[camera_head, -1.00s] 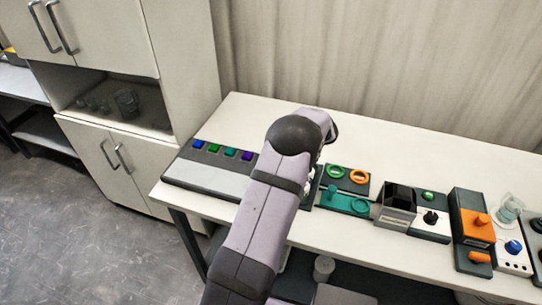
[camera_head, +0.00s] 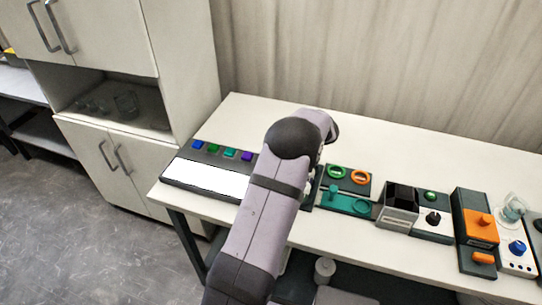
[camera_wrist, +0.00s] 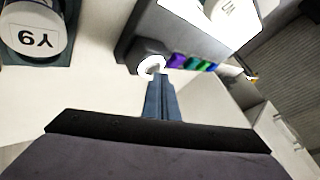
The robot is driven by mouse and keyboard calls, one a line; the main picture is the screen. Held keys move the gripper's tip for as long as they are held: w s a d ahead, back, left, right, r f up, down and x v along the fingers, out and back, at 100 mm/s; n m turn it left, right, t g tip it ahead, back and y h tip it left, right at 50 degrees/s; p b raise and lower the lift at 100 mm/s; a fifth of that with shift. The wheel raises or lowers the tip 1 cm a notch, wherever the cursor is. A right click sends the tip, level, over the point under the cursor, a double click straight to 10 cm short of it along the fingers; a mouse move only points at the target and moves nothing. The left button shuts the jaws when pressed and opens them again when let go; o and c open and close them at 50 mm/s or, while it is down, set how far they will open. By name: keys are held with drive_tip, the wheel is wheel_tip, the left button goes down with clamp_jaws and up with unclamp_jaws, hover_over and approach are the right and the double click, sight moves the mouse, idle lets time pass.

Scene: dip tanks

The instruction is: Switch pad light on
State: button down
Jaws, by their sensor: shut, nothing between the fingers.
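The light pad (camera_head: 206,178) lies at the left end of the table, and its panel glows bright white. It also shows in the wrist view (camera_wrist: 215,22), at the top. A round white button (camera_wrist: 150,66) sits by the near corner of the pad's dark housing. My gripper (camera_wrist: 158,80) is shut and empty, with its fingertips right at the button; I cannot tell whether they touch it. In the head view my arm hides the gripper and the button.
Blue, green, teal and purple blocks (camera_head: 222,151) line the pad's back edge. Right of my arm stand a teal fixture with green and orange rings (camera_head: 348,175), a black-topped box (camera_head: 398,205) and orange devices (camera_head: 478,225). A round labelled container (camera_wrist: 35,30) is at the wrist view's upper left.

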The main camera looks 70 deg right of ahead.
drive_tip(key=shift+r, duration=0.25)
drive_tip(key=shift+r+p, duration=0.75)
drive_tip(key=shift+r, duration=2.25)
drive_tip(key=w+a+f+n+g+y, duration=0.1)
drive_tip(key=w+a+n+g+y, duration=0.15)
drive_tip(key=w+a, duration=0.9)
drive_tip(key=w+a+n+g+y, duration=0.1)
drive_tip(key=w+a+n+y, duration=0.2)
drive_tip(key=w+a, duration=0.9)
drive_tip(key=s+a+n+g, duration=0.2)
drive_tip(key=a, duration=1.2)
drive_tip(key=s+a+f+n+g, duration=0.1)
drive_tip(key=s+a+n, duration=0.1)
drive_tip(key=a, duration=0.4)
drive_tip(key=s+a+f+n+g+h, duration=0.1)
drive_tip(key=s+a+n, duration=0.1)
drive_tip(key=s+a, duration=0.3)
drive_tip(key=s+a+f+n+g, duration=0.1)
drive_tip(key=s+a, duration=0.3)
drive_tip(key=a, duration=0.5)
drive_tip(key=shift+n+h, duration=0.35)
drive_tip(key=shift+n, duration=0.3)
